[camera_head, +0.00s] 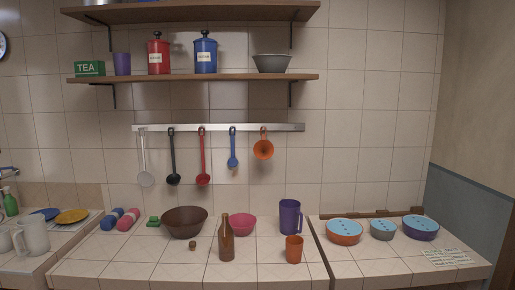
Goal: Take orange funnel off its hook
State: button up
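The orange funnel (263,149) hangs at the right part of the metal wall rail (218,127). Its wide mouth faces the room. The hook it hangs from is small and partly hidden at the funnel's top. To its left on the same rail hang a blue ladle (232,150), a red ladle (202,160), a black ladle (172,160) and a grey ladle (144,165). My gripper is not in view.
Below the rail, a brown bottle (226,240), an orange cup (294,249), a purple mug (290,217), a pink bowl (242,224) and a brown bowl (185,222) stand on the tiled counter (150,270). A wooden shelf (200,78) runs above the rail. The wall around the funnel is clear.

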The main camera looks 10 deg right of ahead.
aim_at(263, 149)
jog(key=i, duration=0.95)
jog(key=z, duration=0.05)
